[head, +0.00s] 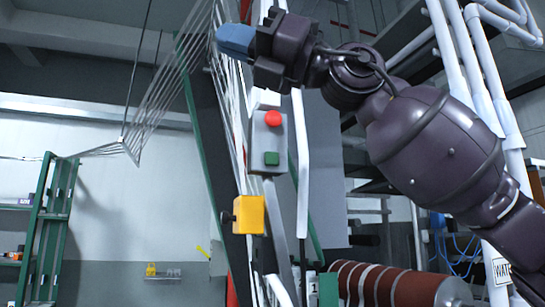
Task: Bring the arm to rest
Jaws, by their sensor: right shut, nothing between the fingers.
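My right arm comes in from the right and is raised across the upper part of the head view. Its dark gripper points left, and the blue fingers (236,42) at its end are shut and empty. The gripper is up above a grey control box (267,165) with a red button (273,119) and a green button (271,158). I see a gap between the gripper and the box in the picture; the depth between them is hard to tell. My left gripper is not in view.
A yellow box (250,215) hangs below the control box. White webbing strands (176,85) fan up behind the fingers. A green-edged machine frame (205,140) leans there. A brown roller (385,286) lies low right, and white pipes (470,75) stand behind my arm. A green rack (47,225) is far left.

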